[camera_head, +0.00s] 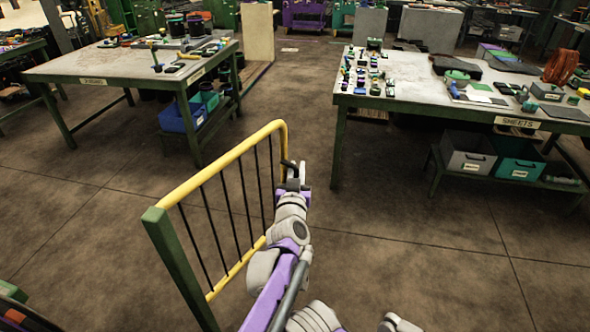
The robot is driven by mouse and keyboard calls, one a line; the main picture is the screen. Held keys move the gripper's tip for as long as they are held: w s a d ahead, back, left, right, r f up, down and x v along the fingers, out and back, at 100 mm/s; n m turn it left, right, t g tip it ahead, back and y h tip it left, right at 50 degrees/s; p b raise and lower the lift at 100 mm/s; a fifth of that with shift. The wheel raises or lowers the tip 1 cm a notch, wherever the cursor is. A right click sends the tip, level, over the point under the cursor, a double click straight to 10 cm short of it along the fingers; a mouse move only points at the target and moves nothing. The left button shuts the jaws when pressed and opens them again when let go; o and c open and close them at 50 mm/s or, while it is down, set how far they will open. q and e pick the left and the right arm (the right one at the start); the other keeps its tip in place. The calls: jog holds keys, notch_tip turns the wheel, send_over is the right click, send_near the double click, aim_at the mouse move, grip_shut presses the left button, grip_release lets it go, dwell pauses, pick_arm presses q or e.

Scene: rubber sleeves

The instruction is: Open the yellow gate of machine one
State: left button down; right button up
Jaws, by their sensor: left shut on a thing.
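The yellow gate (221,162) stands in the left middle of the head view, a yellow tube frame with several dark vertical bars. Its near side meets a green post (175,262). My left arm reaches forward from the bottom. My left gripper (291,170) is at the gate's far upright, near its top, shut on a dark handle (288,163) there. The fingertips are small and partly hidden by the wrist. My right gripper does not show clearly; only pale arm parts are at the bottom edge.
A workbench (70,72) with tools and blue bins (183,117) stands behind the gate at left. Another bench labelled SHEETS (430,107) with crates below stands at right. The concrete floor between and in front of them is clear.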

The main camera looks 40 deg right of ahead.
pick_arm(q)
jog(key=shift+s+d+r, duration=0.1)
jog(key=shift+s+d, duration=0.1)
jog(key=c, duration=1.2)
grip_release()
jog(key=o, duration=0.4)
jog(key=shift+d, duration=0.15)
jog(key=shift+c, duration=0.2)
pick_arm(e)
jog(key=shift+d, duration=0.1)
pick_arm(q)
jog(key=shift+w, duration=0.1)
jog(key=shift+a, duration=0.25)
